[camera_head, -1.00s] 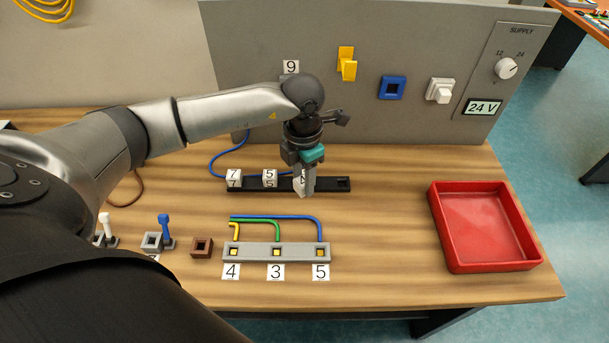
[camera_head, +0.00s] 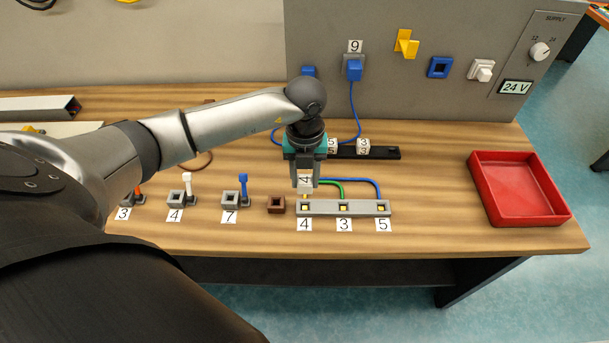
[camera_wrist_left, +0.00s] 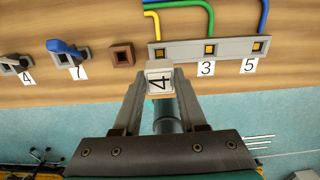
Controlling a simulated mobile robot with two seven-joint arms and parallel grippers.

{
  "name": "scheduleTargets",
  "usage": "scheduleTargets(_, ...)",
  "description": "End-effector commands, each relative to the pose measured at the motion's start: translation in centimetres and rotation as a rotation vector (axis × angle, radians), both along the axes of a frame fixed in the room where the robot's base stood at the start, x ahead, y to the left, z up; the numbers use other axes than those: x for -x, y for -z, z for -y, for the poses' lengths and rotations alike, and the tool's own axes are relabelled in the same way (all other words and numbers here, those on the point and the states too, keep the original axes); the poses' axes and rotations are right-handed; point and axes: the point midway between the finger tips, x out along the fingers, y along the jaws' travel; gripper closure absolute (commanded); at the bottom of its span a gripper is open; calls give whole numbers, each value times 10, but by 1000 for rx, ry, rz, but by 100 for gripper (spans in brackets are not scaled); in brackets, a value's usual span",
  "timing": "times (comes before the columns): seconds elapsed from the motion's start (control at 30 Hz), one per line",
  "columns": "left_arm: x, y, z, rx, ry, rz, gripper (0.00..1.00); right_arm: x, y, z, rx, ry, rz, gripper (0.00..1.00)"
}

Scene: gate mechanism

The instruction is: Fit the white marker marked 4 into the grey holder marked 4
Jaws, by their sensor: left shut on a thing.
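My left gripper (camera_head: 305,183) is shut on the white marker marked 4 (camera_head: 305,180). The marker also shows between the fingers in the left wrist view (camera_wrist_left: 159,70), with its 4 turned sideways. In the head view it is at the left end of a long grey holder strip (camera_head: 325,208), over or just behind the square hole labelled 4 (camera_head: 304,225). I cannot tell whether it touches the strip. The strip's other holes are labelled 3 and 5. A separate small grey socket (camera_head: 177,199), also labelled 4, stands farther left beside a white lever. My right gripper is not in view.
A brown square socket (camera_head: 276,204) stands just left of the strip. Blue, green and yellow wires run behind it. A black rack (camera_head: 382,153) with white markers 5 and 3 lies behind. A red tray (camera_head: 518,217) is at the right, with bare wood before it.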

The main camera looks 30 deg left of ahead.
Motion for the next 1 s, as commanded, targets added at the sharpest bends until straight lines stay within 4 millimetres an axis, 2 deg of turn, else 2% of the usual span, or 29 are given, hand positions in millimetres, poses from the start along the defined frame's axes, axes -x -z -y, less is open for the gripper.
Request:
scheduleTargets(0.5,0,48,0,1,2,1,100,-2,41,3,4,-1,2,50)
scheduleTargets(1.0,0,63,0,1,2,1,100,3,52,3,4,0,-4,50)
